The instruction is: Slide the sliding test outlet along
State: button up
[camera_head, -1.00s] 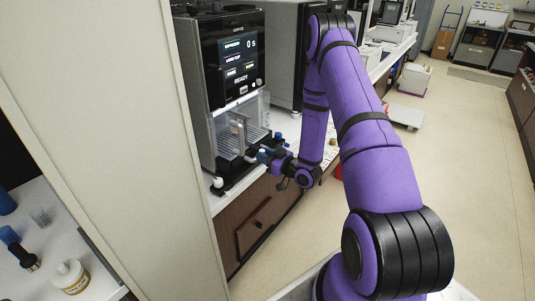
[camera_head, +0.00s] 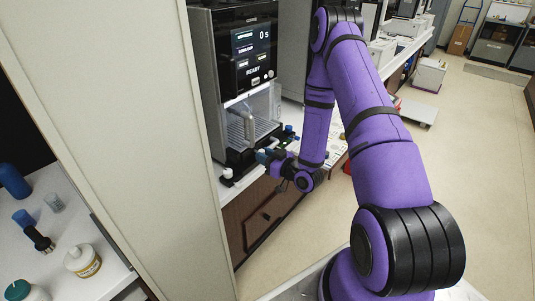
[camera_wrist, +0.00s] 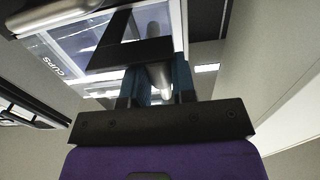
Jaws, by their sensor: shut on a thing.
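The coffee machine (camera_head: 213,100) stands on the counter with a lit screen reading READY. A grey rod-like part, seemingly the sliding test outlet (camera_wrist: 160,75), shows between my gripper's teal fingers in the wrist view. My gripper (camera_head: 266,156) is low at the machine's front and also fills the lower wrist view (camera_wrist: 158,88). It is shut on this part. A black bar crosses the rod and hides some of it. In the head view the grip is small, and my wrist partly covers it. A grey upright handle (camera_head: 249,127) shows on the machine's clear front.
A pale wall panel (camera_head: 125,110) stands close left of the machine. Left of it, a white counter (camera_head: 55,245) holds bottles and a jar (camera_head: 82,261). A wooden cabinet front (camera_head: 262,222) lies below the machine. The floor (camera_head: 470,140) at right is mostly open.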

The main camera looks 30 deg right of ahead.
jog(key=shift+s+a, duration=0.25)
jog(key=shift+a, duration=0.35)
jog(key=shift+s+a, duration=0.2)
jog(key=shift+a, duration=0.45)
jog(key=shift+s+a, duration=0.25)
jog(key=shift+a, duration=0.35)
jog(key=o, duration=1)
jog(key=shift+c, duration=0.2)
jog(key=v, duration=1)
jog(key=shift+s, duration=0.4)
jog(key=shift+w+d, duration=0.1)
jog(key=shift+d, duration=0.05)
